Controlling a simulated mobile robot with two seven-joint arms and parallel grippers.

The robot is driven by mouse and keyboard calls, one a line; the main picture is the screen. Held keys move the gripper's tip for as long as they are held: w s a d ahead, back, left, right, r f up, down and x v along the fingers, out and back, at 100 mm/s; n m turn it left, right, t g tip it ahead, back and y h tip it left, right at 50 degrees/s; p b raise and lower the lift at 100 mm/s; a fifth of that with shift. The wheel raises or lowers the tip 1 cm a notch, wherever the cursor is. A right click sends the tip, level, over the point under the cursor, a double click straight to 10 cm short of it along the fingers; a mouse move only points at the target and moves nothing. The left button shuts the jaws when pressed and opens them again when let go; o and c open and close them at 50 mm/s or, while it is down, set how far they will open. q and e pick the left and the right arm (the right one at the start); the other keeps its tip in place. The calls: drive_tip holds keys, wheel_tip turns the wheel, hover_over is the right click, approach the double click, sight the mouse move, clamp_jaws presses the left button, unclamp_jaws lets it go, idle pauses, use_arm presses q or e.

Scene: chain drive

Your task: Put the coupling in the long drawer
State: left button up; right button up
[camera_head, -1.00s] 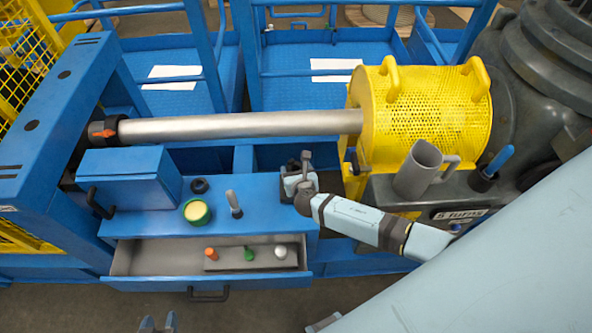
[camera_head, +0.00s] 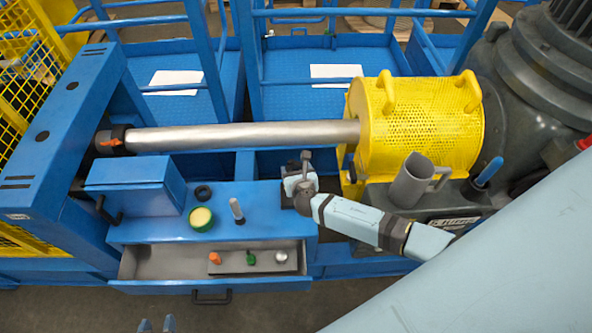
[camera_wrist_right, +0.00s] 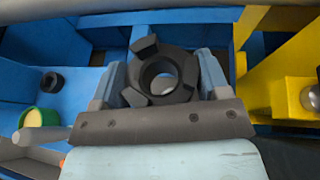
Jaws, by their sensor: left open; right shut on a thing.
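The coupling (camera_wrist_right: 163,57) is a dark grey ring with jaw-like lugs and a central hole. My right gripper (camera_head: 300,180) is shut on it, with a finger on each side in the right wrist view (camera_wrist_right: 163,84). It is above the right end of the blue bench top; in the head view the coupling is hard to tell from the fingers. The long drawer (camera_head: 160,263) is pulled open below the bench top, left of and nearer than the right gripper. My left gripper (camera_head: 157,325) is open at the bottom edge, in front of the drawer, mostly cut off.
Inside the drawer a dark strip holds orange, green and silver knobs (camera_head: 249,259). On the bench top (camera_head: 262,218) stand a green-yellow tin (camera_head: 201,217), a grey-handled tool (camera_head: 236,209), a black ring (camera_head: 203,193) and a blue box (camera_head: 128,199). A steel shaft (camera_head: 240,136) and yellow guard (camera_head: 420,125) lie behind.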

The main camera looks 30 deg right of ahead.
drive_tip(key=shift+w+r, duration=0.15)
drive_tip(key=shift+r, duration=0.25)
